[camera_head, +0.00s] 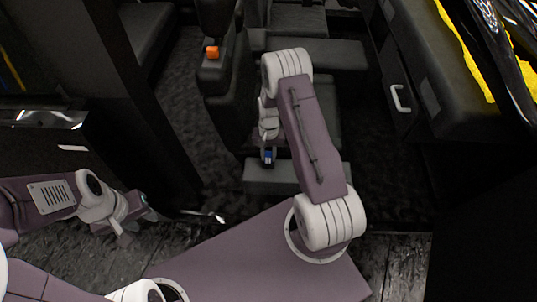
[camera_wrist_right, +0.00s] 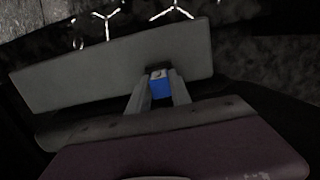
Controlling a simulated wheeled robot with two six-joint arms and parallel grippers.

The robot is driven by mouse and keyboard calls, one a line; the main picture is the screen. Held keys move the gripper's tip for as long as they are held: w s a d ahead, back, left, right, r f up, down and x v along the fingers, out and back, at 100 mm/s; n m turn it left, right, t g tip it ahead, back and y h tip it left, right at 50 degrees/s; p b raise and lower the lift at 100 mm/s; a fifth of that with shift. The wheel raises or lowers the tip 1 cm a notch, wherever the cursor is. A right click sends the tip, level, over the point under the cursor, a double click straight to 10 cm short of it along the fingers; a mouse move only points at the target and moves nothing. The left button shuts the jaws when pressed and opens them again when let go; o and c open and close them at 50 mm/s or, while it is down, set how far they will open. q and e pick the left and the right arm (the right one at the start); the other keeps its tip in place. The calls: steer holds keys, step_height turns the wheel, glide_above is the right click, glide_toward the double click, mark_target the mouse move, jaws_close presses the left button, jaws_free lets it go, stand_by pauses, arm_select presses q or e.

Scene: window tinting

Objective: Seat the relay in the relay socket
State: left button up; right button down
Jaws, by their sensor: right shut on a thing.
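The relay is a small blue block (camera_head: 268,156) with a pale top, at the end of my right arm near the middle of the head view. In the right wrist view my right gripper (camera_wrist_right: 159,92) is shut on the relay (camera_wrist_right: 160,87), one finger on each side. The relay is in front of a long grey panel (camera_wrist_right: 85,75). A dark patch shows just behind it; I cannot tell whether this is the relay socket or whether the relay touches it. My left gripper (camera_head: 138,212) hangs empty at the lower left, its opening unclear.
A dark cabinet with a pale handle (camera_head: 400,98) is at the right. White branching shapes (camera_wrist_right: 107,22) show beyond the panel. Dark carpet lies between.

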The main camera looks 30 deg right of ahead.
steer(key=shift+f, duration=0.5)
steer(key=c, duration=1.1)
jaws_free()
steer(key=r, duration=0.3)
steer(key=r+p, duration=0.1)
steer(key=r, duration=0.2)
steer(key=w+r, duration=0.1)
steer(key=r, duration=0.2)
steer(key=shift+d+p, duration=0.3)
steer(key=shift+a, duration=0.1)
